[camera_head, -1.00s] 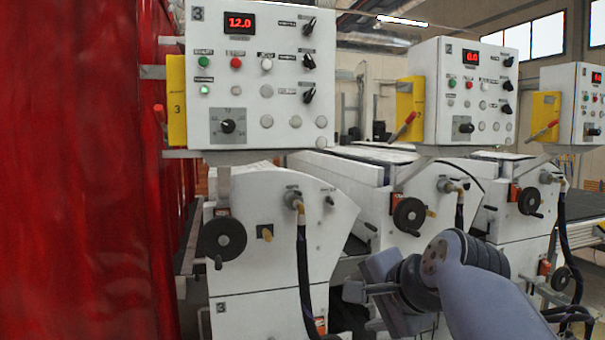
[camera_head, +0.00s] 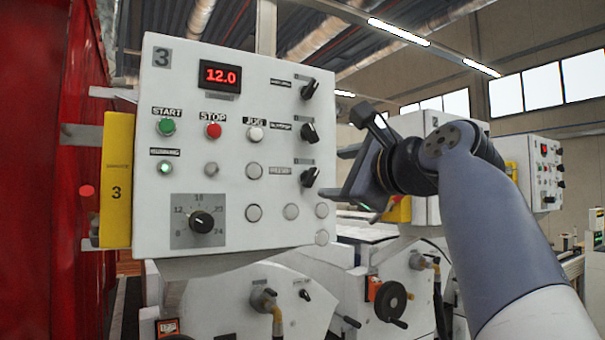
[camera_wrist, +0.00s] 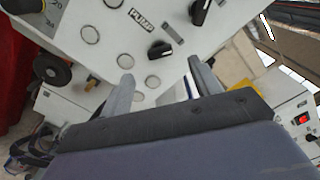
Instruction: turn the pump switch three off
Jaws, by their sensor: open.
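The grey panel marked 3 (camera_head: 230,235) fills the middle of the head view. Its display reads 12.0, and the lamp under START glows green. Three black knobs run down its right side. The lowest is the pump switch (camera_head: 310,177), with its handle tilted. In the wrist view the pump switch (camera_wrist: 158,50) lies just beyond my fingertips, beside a PUMP label (camera_wrist: 142,18). My gripper (camera_head: 342,173) is open and empty, just right of this knob. In the wrist view the fingers (camera_wrist: 160,73) are spread, with the knob ahead between their lines and apart from them.
The middle knob (camera_head: 310,132) sits close above. Round buttons (camera_head: 291,211) lie below left. A yellow plate (camera_head: 116,185) hangs at the panel's left edge, beside a red curtain (camera_head: 85,130). Another panel (camera_head: 535,170) stands farther right. A handwheel (camera_head: 390,302) is below.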

